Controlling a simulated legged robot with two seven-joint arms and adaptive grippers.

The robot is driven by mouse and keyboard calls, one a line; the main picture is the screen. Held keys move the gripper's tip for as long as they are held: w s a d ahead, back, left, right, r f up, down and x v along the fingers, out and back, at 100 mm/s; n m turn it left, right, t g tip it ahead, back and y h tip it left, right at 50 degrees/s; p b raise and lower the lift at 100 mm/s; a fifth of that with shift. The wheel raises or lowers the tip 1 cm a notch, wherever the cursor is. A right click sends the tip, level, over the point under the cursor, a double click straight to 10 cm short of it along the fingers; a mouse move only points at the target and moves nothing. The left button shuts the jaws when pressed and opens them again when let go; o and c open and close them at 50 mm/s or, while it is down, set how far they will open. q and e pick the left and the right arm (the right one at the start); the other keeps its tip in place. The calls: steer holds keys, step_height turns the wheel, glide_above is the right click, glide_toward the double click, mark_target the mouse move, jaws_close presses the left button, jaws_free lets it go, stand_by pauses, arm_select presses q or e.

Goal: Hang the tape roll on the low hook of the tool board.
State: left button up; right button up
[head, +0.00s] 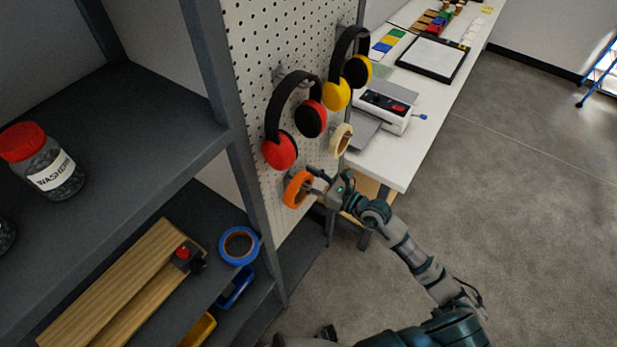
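An orange tape roll (298,189) is upright at the lower part of the white pegboard tool board (262,47), below the red earmuffs. My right gripper (315,182) is at the roll's right rim, with its fingers close to or touching it. I cannot tell whether the fingers are closed on the rim. The low hook is mostly hidden behind the roll and fingers, so I cannot tell whether the roll bears on it.
Red earmuffs (281,150), yellow earmuffs (336,95) and a cream roll (341,139) hang on the board. A blue roll (239,245) is on the dark shelf unit (130,120) at left. A white table (405,150) with a printer-like machine (385,106) stands behind. The floor at right is clear.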

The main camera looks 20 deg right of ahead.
steer(key=v, duration=1.1)
steer(key=w+d+f+m+t+h, duration=0.1)
steer(key=d+f+m+h, duration=0.4)
steer(key=f+m, duration=0.4)
steer(key=w+d+f+m+h, duration=0.2)
steer(key=d+f+m, duration=0.5)
steer(key=f, duration=0.4)
steer(key=s+d+f+m+g+h, duration=0.3)
steer(key=f+m, duration=0.4)
steer(key=f, duration=0.7)
steer(key=s+a+f+m+g+h, duration=0.15)
steer(key=s+f+m, duration=0.35)
steer(key=s+f, duration=0.5)
steer(key=s+f+m+g+h, duration=0.1)
steer(key=s+f+m+g, duration=0.35)
steer(key=f, duration=0.75)
steer(key=s+a+f+m+g, duration=0.2)
steer(key=s+a+f+m, duration=0.2)
steer(key=s, duration=0.9)
steer(key=s+a+f+m+g+y, duration=0.1)
steer(key=s+a+f+m+g, duration=0.2)
steer(key=s, duration=1)
steer(key=a+f+m, duration=0.1)
steer(key=a+f, duration=0.2)
steer(key=a, duration=0.2)
steer(key=shift+a+f, duration=0.3)
steer(key=shift+a, duration=0.1)
